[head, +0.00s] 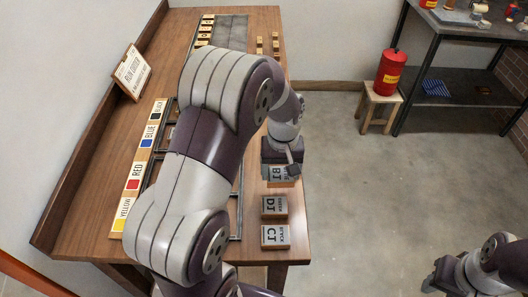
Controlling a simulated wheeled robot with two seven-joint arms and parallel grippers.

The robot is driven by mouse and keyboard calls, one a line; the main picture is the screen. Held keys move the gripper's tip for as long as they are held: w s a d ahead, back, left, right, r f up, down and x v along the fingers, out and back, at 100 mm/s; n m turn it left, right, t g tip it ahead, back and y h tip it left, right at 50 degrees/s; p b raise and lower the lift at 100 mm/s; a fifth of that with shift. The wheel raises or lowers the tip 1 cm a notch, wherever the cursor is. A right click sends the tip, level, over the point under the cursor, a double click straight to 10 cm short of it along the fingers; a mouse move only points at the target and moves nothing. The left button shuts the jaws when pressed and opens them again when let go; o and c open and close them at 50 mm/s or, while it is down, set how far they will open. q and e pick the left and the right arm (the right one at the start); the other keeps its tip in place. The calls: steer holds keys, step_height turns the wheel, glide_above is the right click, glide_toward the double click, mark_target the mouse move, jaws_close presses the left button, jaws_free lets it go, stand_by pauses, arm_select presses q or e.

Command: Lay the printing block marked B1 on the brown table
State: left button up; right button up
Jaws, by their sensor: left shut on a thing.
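The printing block marked B1 (279,174) is a small grey-topped block with a wooden side, at the right edge of the brown table (264,20). My left gripper (286,163) is shut on it from above and hides its far part. I cannot tell whether the block touches the tabletop. Two similar blocks, marked D1 (274,207) and C1 (275,237), sit in a row nearer to me. My right arm shows at the lower right, off the table, with its gripper (433,284) only partly visible.
A color strip (138,170) labelled yellow, red, blue and black lies on the left of the table, beside dark frames my arm partly hides. A sign (131,71) stands at the left edge. Small wooden pieces (276,44) lie farther back. A red can (389,72) stands on a stool.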

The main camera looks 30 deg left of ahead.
arm_select(q)
steer(key=w+a+f, duration=0.2)
steer(key=a, duration=0.1)
steer(key=shift+w+f, duration=0.15)
steer(key=shift+f, duration=0.15)
step_height(320, 180, down, 4)
steer(key=shift+r, duration=0.15)
steer(key=shift+f, duration=0.2)
steer(key=o, duration=1.1)
step_height(320, 180, up, 12)
steer(key=f, duration=0.1)
steer(key=m, duration=0.3)
glide_above(279, 182)
steer(key=shift+r+p, duration=0.35)
steer(key=shift+r, duration=0.1)
steer(key=s+d+m, duration=0.1)
steer(key=s, duration=0.2)
steer(key=s+d+f+m+t, duration=0.1)
steer(key=s+d, duration=0.1)
steer(key=s, duration=0.1)
steer(key=s+d+m, duration=0.1)
steer(key=s, duration=0.2)
steer(key=shift+d+f+m, duration=0.15)
steer(key=shift+f+m, duration=0.1)
steer(key=shift+m, duration=0.05)
